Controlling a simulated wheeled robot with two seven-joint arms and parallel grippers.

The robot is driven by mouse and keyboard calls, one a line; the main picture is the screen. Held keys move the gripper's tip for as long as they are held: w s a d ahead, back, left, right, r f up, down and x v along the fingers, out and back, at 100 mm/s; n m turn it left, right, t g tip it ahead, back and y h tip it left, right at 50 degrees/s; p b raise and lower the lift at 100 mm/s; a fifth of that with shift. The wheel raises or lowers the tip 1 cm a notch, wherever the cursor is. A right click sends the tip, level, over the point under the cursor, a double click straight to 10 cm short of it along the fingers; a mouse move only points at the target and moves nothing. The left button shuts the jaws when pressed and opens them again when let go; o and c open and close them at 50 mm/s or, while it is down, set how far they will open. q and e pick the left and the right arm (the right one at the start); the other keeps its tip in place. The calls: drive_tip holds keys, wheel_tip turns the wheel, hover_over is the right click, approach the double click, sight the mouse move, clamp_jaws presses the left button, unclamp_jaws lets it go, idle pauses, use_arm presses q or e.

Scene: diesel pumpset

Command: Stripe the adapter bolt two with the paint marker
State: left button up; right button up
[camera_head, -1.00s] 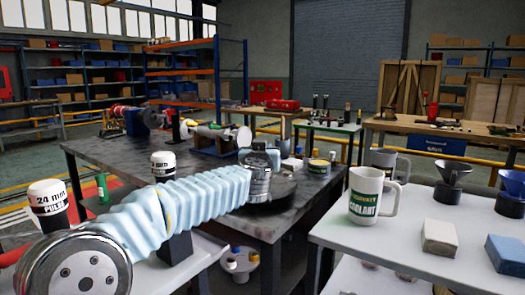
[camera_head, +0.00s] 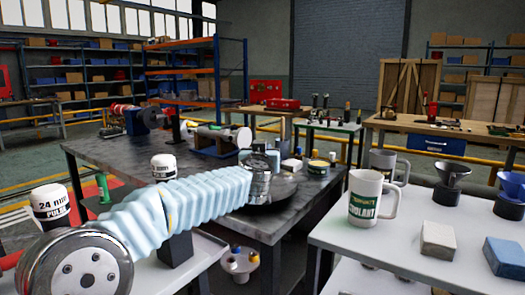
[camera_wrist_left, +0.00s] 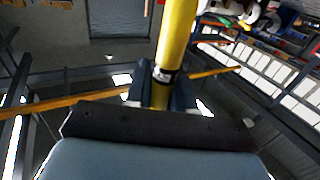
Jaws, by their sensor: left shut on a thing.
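My left arm reaches in from the left in the head view, and its wrist ends over the dark workbench (camera_head: 105,155). The left gripper's fingers are hidden behind the wrist there. In the left wrist view the left gripper (camera_wrist_left: 160,92) is shut on a yellow paint marker (camera_wrist_left: 178,35). The marker has a dark band near the jaws and points away from the wrist. Its far end leaves the top of the picture. I cannot make out adapter bolt two in either view. My right gripper is not in view.
A white table at the right holds a coolant jug (camera_head: 367,200), a beige block (camera_head: 438,240) and a blue block (camera_head: 505,255). A labelled white-and-black canister (camera_head: 163,167) stands behind my arm. A dark round disc (camera_head: 282,192) lies on the bench by my wrist.

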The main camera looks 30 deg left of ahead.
use_arm(q)
drive_tip(key=shift+r+p, duration=0.35)
drive_tip(key=shift+r, duration=2.15)
